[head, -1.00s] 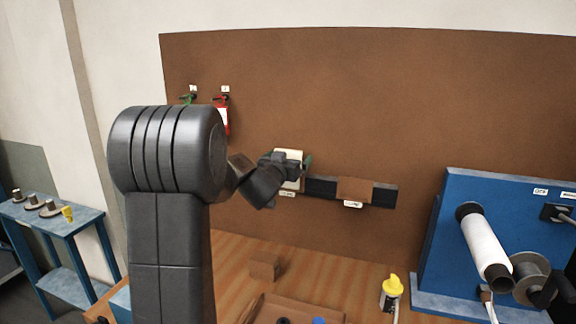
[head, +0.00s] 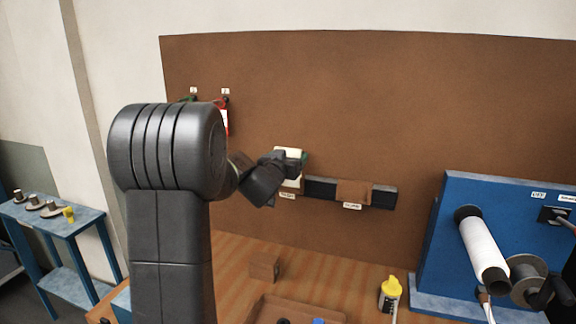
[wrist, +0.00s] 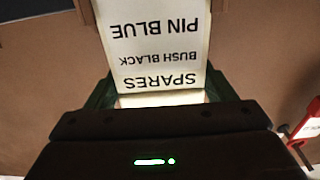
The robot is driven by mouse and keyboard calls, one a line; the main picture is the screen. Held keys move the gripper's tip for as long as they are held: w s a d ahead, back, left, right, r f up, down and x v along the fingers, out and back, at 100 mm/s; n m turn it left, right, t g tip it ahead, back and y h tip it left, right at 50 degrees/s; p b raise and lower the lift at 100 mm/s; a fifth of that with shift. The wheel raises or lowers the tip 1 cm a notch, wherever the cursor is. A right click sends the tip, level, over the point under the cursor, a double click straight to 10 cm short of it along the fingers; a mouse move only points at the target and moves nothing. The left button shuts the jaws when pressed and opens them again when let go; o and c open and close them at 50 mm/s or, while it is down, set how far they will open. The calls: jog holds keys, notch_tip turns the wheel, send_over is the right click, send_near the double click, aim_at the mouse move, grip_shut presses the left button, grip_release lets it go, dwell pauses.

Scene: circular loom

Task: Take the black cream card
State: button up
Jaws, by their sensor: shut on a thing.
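A cream card (wrist: 155,45) with black print fills the top middle of the wrist view. Its text appears upside down there and reads SPARES, BUSH BLACK, PIN BLUE. My gripper (wrist: 158,95) is shut on the card, with a green finger at each side of its near end. In the head view the card (head: 291,153) shows pale at my gripper (head: 292,163), by the left end of a dark rail (head: 320,188) on the brown board. Part of the card is hidden by the gripper. I cannot tell if it still touches the rail.
A brown block (head: 354,191) sits on the rail, with small labels below. A red tool (head: 224,118) hangs on the board at upper left. A wooden block (head: 264,267), a brown tray (head: 262,304) and a yellow-capped bottle (head: 390,294) are below. A blue machine (head: 480,195) stands right.

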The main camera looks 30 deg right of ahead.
jog(key=shift+r, duration=0.15)
notch_tip(320, 180, up, 4)
jog(key=p, duration=0.4)
jog(key=shift+r+p, duration=0.25)
jog(key=shift+p, duration=0.15)
jog(key=shift+r, duration=0.85)
